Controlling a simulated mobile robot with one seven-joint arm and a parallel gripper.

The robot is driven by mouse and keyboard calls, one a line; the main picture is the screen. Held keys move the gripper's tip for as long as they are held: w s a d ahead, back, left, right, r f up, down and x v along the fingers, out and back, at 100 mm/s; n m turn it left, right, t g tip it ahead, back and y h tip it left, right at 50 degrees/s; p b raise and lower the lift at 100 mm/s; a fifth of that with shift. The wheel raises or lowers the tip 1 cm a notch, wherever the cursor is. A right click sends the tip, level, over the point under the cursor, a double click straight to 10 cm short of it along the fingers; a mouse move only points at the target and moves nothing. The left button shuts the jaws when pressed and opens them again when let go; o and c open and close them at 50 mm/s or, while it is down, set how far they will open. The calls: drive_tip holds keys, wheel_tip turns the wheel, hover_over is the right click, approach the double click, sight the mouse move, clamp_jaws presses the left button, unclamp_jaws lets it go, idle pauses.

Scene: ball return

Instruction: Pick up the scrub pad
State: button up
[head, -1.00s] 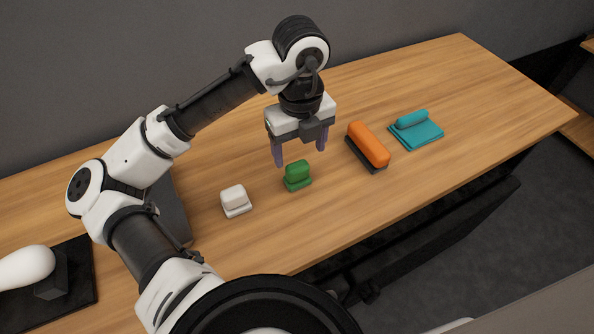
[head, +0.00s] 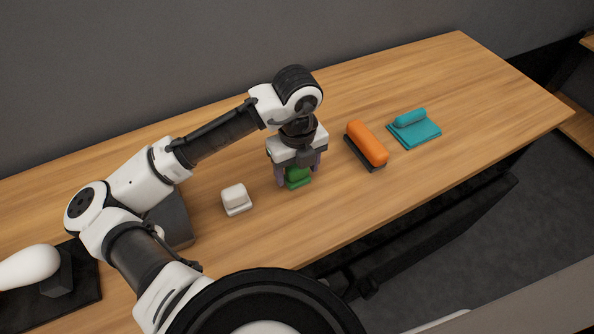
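The green scrub pad (head: 298,182) sits on the wooden table, a flat base with a raised green grip on top. My gripper (head: 298,172) is lowered over it, pointing down. Its two purple-grey fingers are spread, one to the left and one to the right of the green grip. The gripper body hides the top of the pad. I see no clear sign of the fingers pressing on it, and the pad rests on the table.
A white block on a thin base (head: 236,199) stands close on the left. An orange-handled brush (head: 367,143) and a teal pad with a roll on top (head: 415,129) lie to the right. A grey box (head: 172,220) is partly behind my arm. The table's front edge is near.

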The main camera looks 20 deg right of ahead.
drive_tip(key=c, duration=0.7)
drive_tip(key=shift+r, duration=0.15)
wheel_tip(320, 180, up, 20)
drive_tip(key=shift+f+b, duration=0.1)
drive_tip(key=shift+b, duration=0.3)
drive_tip(key=o, duration=0.4)
drive_tip(key=c, duration=0.3)
